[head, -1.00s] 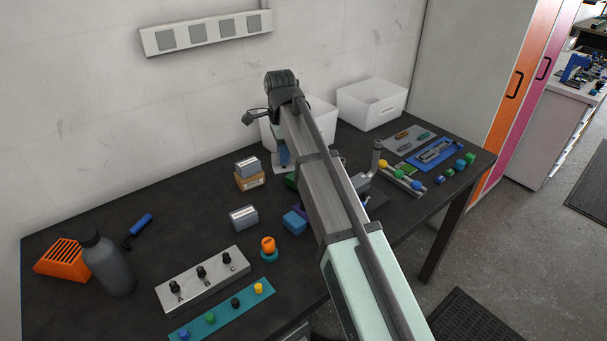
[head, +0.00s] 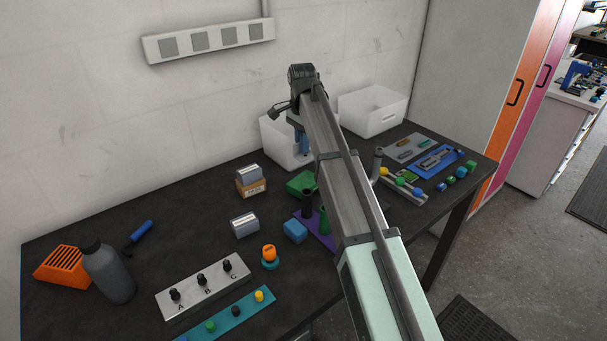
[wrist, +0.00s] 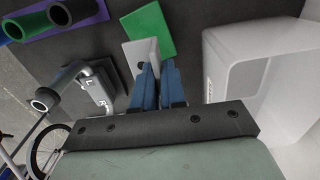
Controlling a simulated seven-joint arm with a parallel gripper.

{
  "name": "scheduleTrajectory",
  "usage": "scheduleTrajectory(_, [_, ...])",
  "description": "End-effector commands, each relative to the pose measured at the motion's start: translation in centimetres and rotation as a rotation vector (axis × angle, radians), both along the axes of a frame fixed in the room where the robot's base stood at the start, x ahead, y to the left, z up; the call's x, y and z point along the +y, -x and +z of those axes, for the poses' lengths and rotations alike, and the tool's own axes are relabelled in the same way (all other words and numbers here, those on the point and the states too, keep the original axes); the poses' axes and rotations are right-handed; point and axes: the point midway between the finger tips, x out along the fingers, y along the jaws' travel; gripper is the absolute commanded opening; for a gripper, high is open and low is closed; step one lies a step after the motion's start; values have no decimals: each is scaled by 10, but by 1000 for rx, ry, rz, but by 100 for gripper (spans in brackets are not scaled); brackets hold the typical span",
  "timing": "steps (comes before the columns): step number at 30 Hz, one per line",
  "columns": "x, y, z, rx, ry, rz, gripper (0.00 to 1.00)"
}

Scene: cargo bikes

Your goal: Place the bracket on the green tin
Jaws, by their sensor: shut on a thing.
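The green tin (head: 300,183) stands on the dark table in the head view, left of my arm. It also shows as a green rectangle (wrist: 154,28) at the top of the wrist view. My gripper (wrist: 157,68) has blue fingers and is shut on the light grey bracket (wrist: 134,52), which has a flat plate and an upright flange. In the wrist view the bracket is just below and left of the tin and overlaps its edge; I cannot tell whether they touch. In the head view my gripper (head: 302,142) is beyond the tin, and the bracket cannot be made out.
A white bin (head: 279,145) stands close behind my gripper, and another bin (head: 372,110) is to its right. A purple board (head: 323,236) with upright tubes and a blue block (head: 295,231) are in front of the tin. Stacked boxes (head: 250,184) stand left of it.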

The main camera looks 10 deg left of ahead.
Motion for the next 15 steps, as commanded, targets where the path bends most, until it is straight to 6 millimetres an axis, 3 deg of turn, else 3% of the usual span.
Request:
scheduleTrajectory(7, [0,1,-40,2,1,-1,0])
scheduleTrajectory(15, [0,1,-61,0,0,-2,0])
